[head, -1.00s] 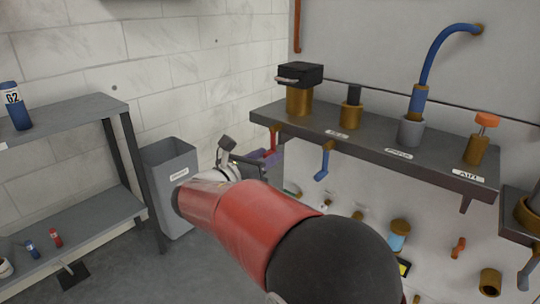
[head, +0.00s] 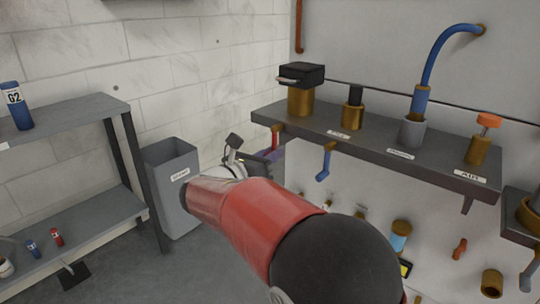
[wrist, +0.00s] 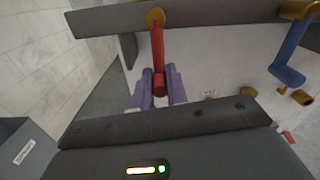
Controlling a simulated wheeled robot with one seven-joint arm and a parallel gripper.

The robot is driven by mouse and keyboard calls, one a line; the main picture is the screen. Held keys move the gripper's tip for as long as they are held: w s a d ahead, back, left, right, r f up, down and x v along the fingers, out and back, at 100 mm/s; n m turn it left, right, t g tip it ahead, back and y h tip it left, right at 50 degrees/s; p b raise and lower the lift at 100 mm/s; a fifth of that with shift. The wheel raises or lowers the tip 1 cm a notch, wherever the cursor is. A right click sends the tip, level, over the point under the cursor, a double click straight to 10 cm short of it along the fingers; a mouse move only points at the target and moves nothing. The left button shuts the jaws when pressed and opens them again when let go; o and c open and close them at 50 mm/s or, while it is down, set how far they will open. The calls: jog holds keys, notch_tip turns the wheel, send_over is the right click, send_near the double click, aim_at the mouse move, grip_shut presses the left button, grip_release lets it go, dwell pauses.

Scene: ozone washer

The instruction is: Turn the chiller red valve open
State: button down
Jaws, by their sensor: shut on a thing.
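The red valve (wrist: 157,55) hangs from a brass fitting under the dark shelf. Its red handle points down in the wrist view. My gripper (wrist: 160,90) has its two purple fingers on either side of the handle's lower end and is shut on it. In the head view the red valve (head: 275,136) shows only in part, below the left end of the shelf. My gripper (head: 268,157) is there too, mostly hidden behind my own red arm.
A blue valve (wrist: 289,55) hangs to the right of the red one, under the same shelf (head: 375,135). A grey bin (head: 172,160) stands to the left, beside a grey rack (head: 75,115). Several small fittings stick out of the wall below the shelf.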

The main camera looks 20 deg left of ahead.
aim_at(262, 120)
jog(key=shift+w+a+r+m+b, duration=0.4)
jog(key=shift+a+r+m+b, duration=0.55)
jog(key=shift+m, duration=2.05)
jog(key=shift+w+a+r+m+b, duration=0.35)
jog(key=shift+a+r+m+b, duration=0.65)
jog(key=shift+m, duration=2)
jog(key=shift+w+a+r+m+b, duration=0.4)
jog(key=shift+a+r+m+b, duration=0.55)
jog(key=shift+m, duration=2.05)
jog(key=shift+d+r, duration=0.15)
jog(key=shift+d, duration=0.05)
jog(key=c, duration=1.4)
grip_release()
jog(key=shift+s, duration=0.1)
